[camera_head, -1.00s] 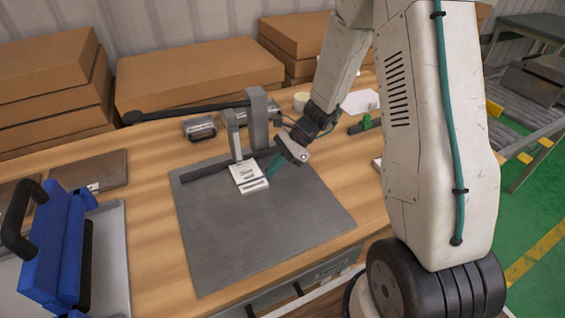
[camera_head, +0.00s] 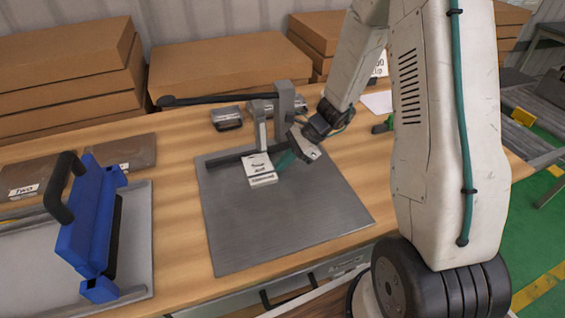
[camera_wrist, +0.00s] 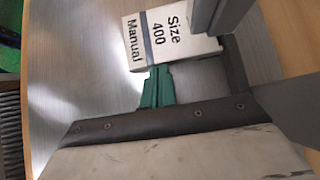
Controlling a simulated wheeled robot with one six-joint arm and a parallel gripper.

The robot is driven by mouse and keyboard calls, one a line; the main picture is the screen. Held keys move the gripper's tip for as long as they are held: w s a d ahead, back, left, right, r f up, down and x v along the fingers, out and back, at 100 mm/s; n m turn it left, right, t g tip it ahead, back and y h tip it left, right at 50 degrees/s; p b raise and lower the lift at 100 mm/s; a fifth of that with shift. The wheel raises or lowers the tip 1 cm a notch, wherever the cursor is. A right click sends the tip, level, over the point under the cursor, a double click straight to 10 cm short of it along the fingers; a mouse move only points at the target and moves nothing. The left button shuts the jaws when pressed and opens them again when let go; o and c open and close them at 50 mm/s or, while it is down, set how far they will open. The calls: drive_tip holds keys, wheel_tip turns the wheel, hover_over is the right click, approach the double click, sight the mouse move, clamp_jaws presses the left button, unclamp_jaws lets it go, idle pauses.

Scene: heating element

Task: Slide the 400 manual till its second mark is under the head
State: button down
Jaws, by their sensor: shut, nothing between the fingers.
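The white 400 manual (camera_head: 259,167) lies on the grey plate (camera_head: 290,215), against or close to the dark fence bar (camera_head: 225,158). In the wrist view the manual (camera_wrist: 190,30) reads "Size 400 Manual", with a dark band across it near "Manual". The machine's grey head (camera_head: 261,128) stands over the manual's back edge; in the wrist view part of the machine (camera_wrist: 230,12) covers a corner. Which mark lies under the head cannot be told. My gripper (camera_head: 283,163) is shut and empty; its green fingertips (camera_wrist: 155,72) are at the manual's side edge, seemingly touching.
A blue press-like tool (camera_head: 90,230) with a black handle stands at the left. Cardboard boxes (camera_head: 215,75) line the back. The front of the plate is clear.

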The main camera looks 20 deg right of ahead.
drive_tip(key=shift+d, duration=0.35)
drive_tip(key=d, duration=0.2)
drive_tip(key=d+r, duration=0.1)
drive_tip(key=d, duration=0.1)
drive_tip(key=shift+s+d, duration=0.15)
drive_tip(key=shift+d, duration=0.2)
drive_tip(key=v, duration=0.8)
drive_tip(key=shift+r, duration=0.25)
drive_tip(key=shift+s, duration=0.1)
drive_tip(key=s, duration=0.1)
drive_tip(key=s+n+g, duration=0.1)
drive_tip(key=s+n, duration=0.1)
drive_tip(key=shift+a+f, duration=0.15)
drive_tip(key=shift+f, duration=0.1)
drive_tip(key=s+a+r+n+h, duration=0.4)
drive_tip(key=s+r+n, duration=0.4)
drive_tip(key=s, duration=0.3)
drive_tip(key=s+a+r+n+t+h, duration=0.1)
drive_tip(key=s+a+r+n+h, duration=0.4)
drive_tip(key=s+r+n, duration=0.4)
wheel_tip(320, 180, up, 2)
drive_tip(key=s, duration=0.2)
drive_tip(key=shift+s+r, duration=0.25)
drive_tip(key=shift+s, duration=0.15)
